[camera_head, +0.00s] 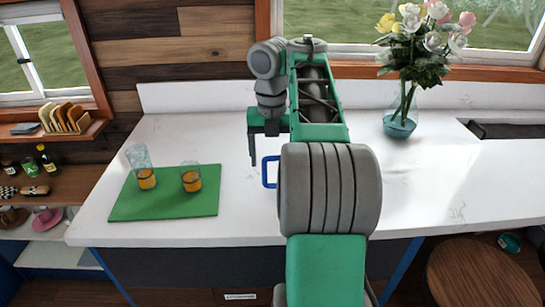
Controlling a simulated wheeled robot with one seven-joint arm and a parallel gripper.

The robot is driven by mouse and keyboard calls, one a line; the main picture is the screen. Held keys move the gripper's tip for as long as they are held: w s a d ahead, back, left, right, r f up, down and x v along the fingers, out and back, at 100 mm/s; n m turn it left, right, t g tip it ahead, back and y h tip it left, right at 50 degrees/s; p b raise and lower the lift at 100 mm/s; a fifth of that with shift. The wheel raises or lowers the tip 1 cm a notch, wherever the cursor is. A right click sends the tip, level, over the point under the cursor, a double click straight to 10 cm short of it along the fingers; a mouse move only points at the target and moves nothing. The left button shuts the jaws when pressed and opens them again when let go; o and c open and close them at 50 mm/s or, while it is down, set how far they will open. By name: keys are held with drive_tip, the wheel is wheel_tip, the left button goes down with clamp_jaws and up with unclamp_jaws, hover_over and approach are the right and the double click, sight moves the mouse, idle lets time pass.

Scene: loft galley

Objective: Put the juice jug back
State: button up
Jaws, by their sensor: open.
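A blue handle (265,172) shows on the white counter just left of my arm. It looks like part of a jug, but my arm hides the rest, so I cannot tell its contents. My gripper (262,147) is open and points down, above and slightly left of the handle; it appears empty. A green mat (125,207) lies on the counter to the left. Two clear glasses with orange juice stand on it: a taller-looking left glass (143,168) and a shorter right glass (190,178).
The white counter (240,220) is bare between the mat and my arm. A glass vase of flowers (399,123) stands at the back right, near a sink (500,131). Low shelves (65,185) with bottles and cups are at the left. A round wooden stool (480,280) stands at front right.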

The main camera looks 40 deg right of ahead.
wheel_tip(320, 180, up, 10)
drive_tip(key=p, duration=0.7)
drive_tip(key=shift+a+r+p, duration=0.15)
drive_tip(key=shift+p, duration=0.25)
drive_tip(key=a+f+m+t+y, duration=0.1)
drive_tip(key=a+f+m+t, duration=0.1)
drive_tip(key=a+m, duration=1.2)
drive_tip(key=s+a+f+m+t+b, duration=0.2)
drive_tip(key=s+a+f+m, duration=0.5)
drive_tip(key=f+m, duration=0.4)
drive_tip(key=shift+s+a+f+m+t+h, duration=0.15)
drive_tip(key=shift+s+a+m+t+h, duration=0.35)
drive_tip(key=shift+m, duration=1.3)
drive_tip(key=shift+s+d, duration=0.1)
